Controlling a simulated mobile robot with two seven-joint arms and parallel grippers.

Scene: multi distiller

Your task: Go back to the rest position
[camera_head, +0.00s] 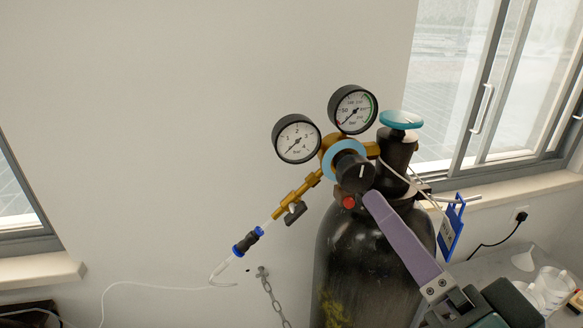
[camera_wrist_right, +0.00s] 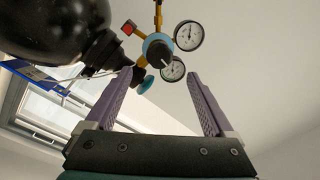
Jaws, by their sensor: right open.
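My right gripper (camera_wrist_right: 160,80) is open in the right wrist view, with its two purple fingers apart and nothing held between them. In the head view one purple finger of my right gripper (camera_head: 375,197) shows in front of the black gas cylinder (camera_head: 350,265), its tip just below the regulator. The regulator has a black knob (camera_head: 354,171) with a blue ring, two round gauges (camera_head: 297,138) and a brass outlet. In the wrist view the regulator knob (camera_wrist_right: 158,51) appears beyond the gap between the fingers. Contact with the cylinder cannot be told. My left gripper is not in view.
A teal valve wheel (camera_head: 400,119) tops the cylinder. A clear hose (camera_head: 222,268) hangs from the outlet at the left. A chain (camera_head: 270,295) hangs on the wall. White beakers (camera_head: 550,287) and a funnel stand at the right. The wall area at upper left is clear.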

